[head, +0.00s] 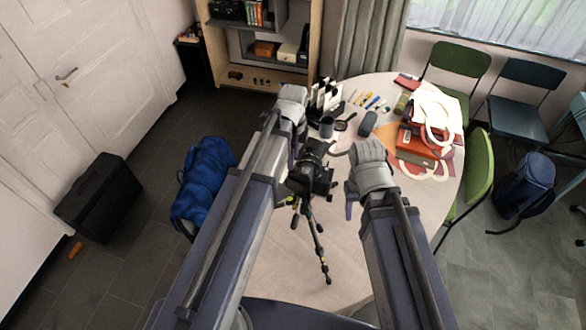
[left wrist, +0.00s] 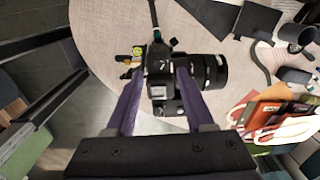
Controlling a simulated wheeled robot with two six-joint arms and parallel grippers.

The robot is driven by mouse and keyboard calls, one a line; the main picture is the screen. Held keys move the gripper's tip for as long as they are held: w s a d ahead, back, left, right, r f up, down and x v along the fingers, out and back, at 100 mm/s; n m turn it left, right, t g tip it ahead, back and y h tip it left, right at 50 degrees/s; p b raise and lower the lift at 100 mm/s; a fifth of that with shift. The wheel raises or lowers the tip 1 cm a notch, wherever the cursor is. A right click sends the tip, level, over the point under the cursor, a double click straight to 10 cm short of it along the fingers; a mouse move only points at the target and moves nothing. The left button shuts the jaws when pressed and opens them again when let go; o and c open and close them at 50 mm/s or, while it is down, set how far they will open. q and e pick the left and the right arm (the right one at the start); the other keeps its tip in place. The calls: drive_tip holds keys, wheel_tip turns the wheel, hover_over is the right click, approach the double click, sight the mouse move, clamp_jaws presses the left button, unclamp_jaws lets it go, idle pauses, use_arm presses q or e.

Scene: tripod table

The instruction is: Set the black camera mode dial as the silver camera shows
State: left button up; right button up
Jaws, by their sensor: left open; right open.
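The black camera (head: 314,172) sits on a tripod (head: 318,238) at the table's left side. In the left wrist view the black camera (left wrist: 160,64) lies below my left gripper (left wrist: 159,74), its lens pointing right. My left gripper (head: 292,150) is open, its purple fingers on either side of the camera body in that view; I cannot tell whether they touch it. The mode dial's setting is too small to read. My right gripper (head: 351,190) is open and empty, to the right of the camera. I cannot make out the silver camera in either view.

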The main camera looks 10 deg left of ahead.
use_arm(q)
drive_tip(key=shift+f+b, duration=1.45)
drive_tip(key=shift+f, duration=0.55)
drive_tip(key=shift+c, duration=0.3)
clamp_jaws()
